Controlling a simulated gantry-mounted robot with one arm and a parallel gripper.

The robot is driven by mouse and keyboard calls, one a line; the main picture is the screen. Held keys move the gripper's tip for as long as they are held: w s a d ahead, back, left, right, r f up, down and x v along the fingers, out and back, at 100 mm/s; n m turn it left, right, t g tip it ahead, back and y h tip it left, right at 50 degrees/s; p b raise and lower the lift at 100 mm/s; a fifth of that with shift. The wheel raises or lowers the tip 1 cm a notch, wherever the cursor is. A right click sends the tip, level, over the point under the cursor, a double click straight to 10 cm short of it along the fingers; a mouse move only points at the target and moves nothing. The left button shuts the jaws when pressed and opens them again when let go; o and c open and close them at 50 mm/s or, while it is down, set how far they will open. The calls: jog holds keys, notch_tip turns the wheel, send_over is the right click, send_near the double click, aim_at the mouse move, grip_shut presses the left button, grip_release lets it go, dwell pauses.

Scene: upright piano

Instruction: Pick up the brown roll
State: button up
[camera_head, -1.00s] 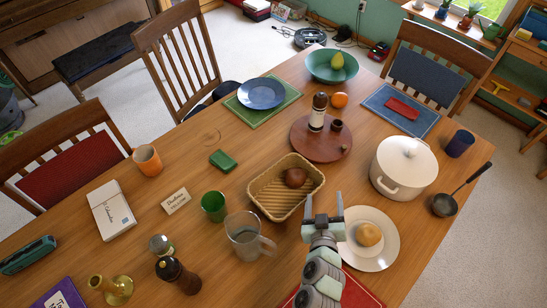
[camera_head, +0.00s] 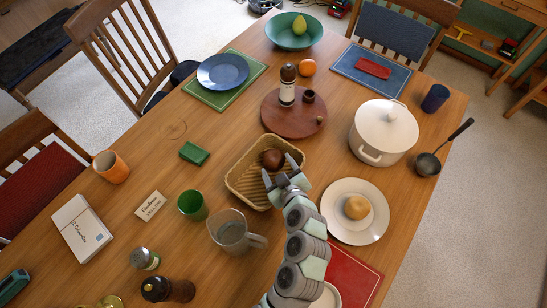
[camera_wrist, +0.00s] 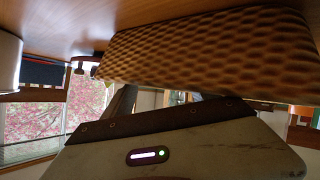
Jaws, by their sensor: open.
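The brown roll (camera_head: 273,158) is dark and round and lies inside the woven basket (camera_head: 236,185), toward its far right end. My gripper (camera_head: 279,172) is open, with its fingers spread at the near right side of the basket, just in front of the roll in the head view. Its height relative to the basket rim is hard to tell. The basket's woven side also fills much of the wrist view (camera_wrist: 205,50); the roll is hidden there. A lighter tan bun (camera_head: 357,207) sits on the white plate (camera_head: 340,231) to the right.
A white lidded pot (camera_head: 384,135) stands right of the basket. A round wooden board (camera_head: 284,122) with a bottle (camera_head: 287,88) is behind it. A glass pitcher (camera_head: 232,232) and green cup (camera_head: 192,205) stand close at its front left.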

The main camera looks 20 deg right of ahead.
aim_at(274, 162)
jog(key=shift+x, duration=2.7)
jog(key=shift+a, duration=0.2)
jog(key=c, duration=1)
